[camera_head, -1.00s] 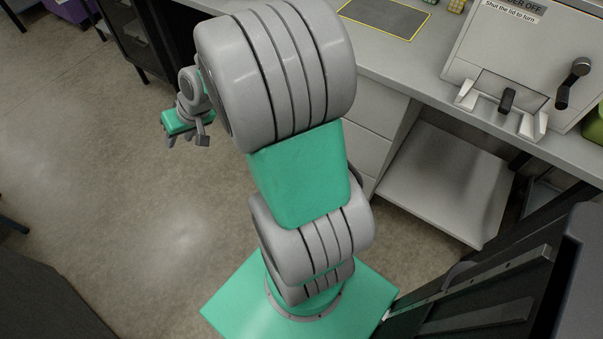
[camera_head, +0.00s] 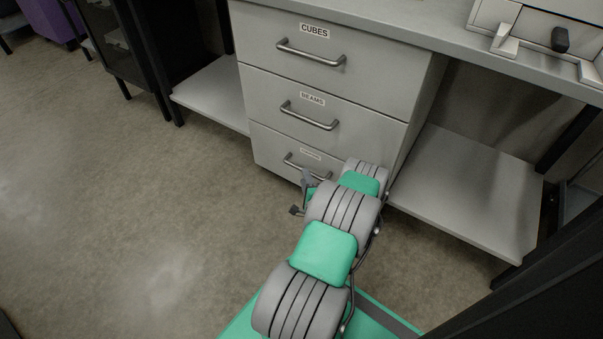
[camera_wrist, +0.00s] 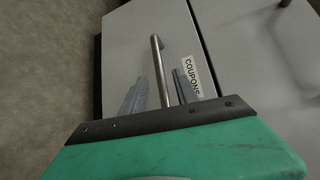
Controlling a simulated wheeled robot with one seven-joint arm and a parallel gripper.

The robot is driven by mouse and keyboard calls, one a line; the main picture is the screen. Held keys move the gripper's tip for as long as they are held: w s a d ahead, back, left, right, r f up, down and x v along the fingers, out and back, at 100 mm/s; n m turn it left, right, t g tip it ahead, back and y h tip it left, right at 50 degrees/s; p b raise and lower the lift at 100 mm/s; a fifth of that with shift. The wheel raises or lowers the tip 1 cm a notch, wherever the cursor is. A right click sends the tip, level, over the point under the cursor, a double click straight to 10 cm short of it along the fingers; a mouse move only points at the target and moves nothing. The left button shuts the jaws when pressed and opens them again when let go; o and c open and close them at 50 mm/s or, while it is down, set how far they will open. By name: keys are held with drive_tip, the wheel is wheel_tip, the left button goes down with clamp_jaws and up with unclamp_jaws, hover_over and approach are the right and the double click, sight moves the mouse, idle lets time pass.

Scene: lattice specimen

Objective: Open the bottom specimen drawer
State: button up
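The bottom specimen drawer (camera_head: 272,150) is the lowest of three light grey drawers, and its front looks flush with those above. Its metal bar handle (camera_head: 296,166) is partly hidden by my arm. In the wrist view the bottom drawer (camera_wrist: 130,35) carries a COUPONS label, and its handle (camera_wrist: 158,62) runs between my two fingers. My gripper (camera_wrist: 161,90) is open, with one finger on each side of the bar; the right finger looks closer to it. In the head view my gripper (camera_head: 302,194) is low in front of this drawer, mostly hidden by my wrist.
The CUBES drawer (camera_head: 265,45) and the BEAMS drawer (camera_head: 275,100) above are shut. Low shelves lie to the right (camera_head: 470,190) and left (camera_head: 210,95) of the drawer unit. The floor (camera_head: 130,190) in front and to the left is clear.

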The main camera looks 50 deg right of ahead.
drive_tip(key=b+x, duration=0.1)
drive_tip(key=x, duration=0.5)
drive_tip(key=shift+w+a+b, duration=0.1)
drive_tip(key=shift+b, duration=0.3)
drive_tip(key=shift+c, duration=0.3)
clamp_jaws()
idle(0.5)
